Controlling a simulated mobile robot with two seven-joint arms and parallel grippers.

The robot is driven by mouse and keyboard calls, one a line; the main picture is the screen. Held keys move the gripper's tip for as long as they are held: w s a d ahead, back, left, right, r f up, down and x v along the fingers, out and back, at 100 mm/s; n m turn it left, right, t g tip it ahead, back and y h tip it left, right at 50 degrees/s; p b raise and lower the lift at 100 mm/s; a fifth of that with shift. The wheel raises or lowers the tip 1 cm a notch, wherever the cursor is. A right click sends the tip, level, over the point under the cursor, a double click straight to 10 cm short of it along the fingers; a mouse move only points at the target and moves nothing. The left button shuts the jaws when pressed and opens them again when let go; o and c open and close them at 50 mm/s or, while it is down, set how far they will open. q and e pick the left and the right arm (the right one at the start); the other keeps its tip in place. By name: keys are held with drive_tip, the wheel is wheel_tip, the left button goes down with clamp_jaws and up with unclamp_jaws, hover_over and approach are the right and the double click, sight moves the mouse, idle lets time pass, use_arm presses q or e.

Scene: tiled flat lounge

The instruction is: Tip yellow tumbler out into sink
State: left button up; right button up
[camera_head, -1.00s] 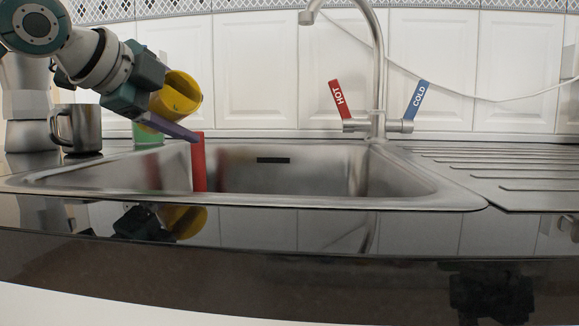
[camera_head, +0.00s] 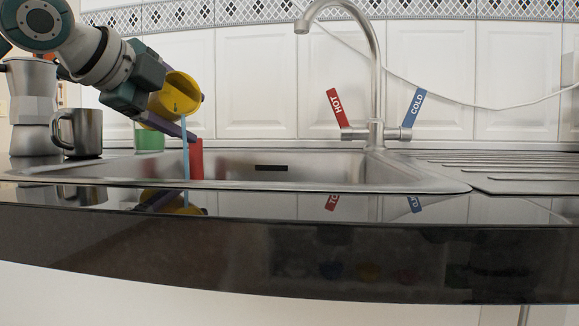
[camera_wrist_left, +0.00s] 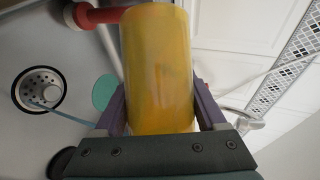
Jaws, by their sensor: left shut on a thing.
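The yellow tumbler (camera_head: 172,96) is tilted over the left part of the steel sink (camera_head: 320,165), its mouth facing right and toward the viewer. My left gripper (camera_head: 188,116) is shut on the tumbler; in the left wrist view its purple fingers (camera_wrist_left: 160,112) lie on both sides of the tumbler (camera_wrist_left: 157,65). A thin light blue stream (camera_head: 185,155) falls from the tumbler's rim into the sink. In the wrist view the stream (camera_wrist_left: 65,115) reaches the sink by the drain (camera_wrist_left: 38,88). The tumbler's inside is mostly hidden. My right gripper is not in view.
A red upright piece (camera_head: 196,160) stands in the sink close to the stream. A steel mug (camera_head: 82,132), a moka pot (camera_head: 32,105) and a green cup (camera_head: 149,138) stand left of the sink. The tap (camera_head: 376,90) rises behind it; the drainboard (camera_head: 520,172) at right is clear.

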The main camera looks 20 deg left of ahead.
use_arm(q)
drive_tip(key=shift+d, duration=0.1)
drive_tip(key=shift+r, duration=0.15)
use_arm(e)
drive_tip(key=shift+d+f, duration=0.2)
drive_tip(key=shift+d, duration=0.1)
use_arm(q)
drive_tip(key=shift+s+y, duration=0.1)
drive_tip(key=shift+y, duration=0.2)
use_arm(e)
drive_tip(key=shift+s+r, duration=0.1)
use_arm(q)
drive_tip(key=shift+d+r+m, duration=0.1)
drive_tip(key=shift+m, duration=0.2)
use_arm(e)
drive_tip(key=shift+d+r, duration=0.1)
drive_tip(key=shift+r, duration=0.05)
use_arm(q)
drive_tip(key=shift+r+p, duration=0.1)
drive_tip(key=shift+p, duration=0.2)
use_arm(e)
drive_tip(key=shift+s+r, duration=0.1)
use_arm(q)
drive_tip(key=shift+r+m+t+p, duration=0.2)
drive_tip(key=shift+m+t+p, duration=0.3)
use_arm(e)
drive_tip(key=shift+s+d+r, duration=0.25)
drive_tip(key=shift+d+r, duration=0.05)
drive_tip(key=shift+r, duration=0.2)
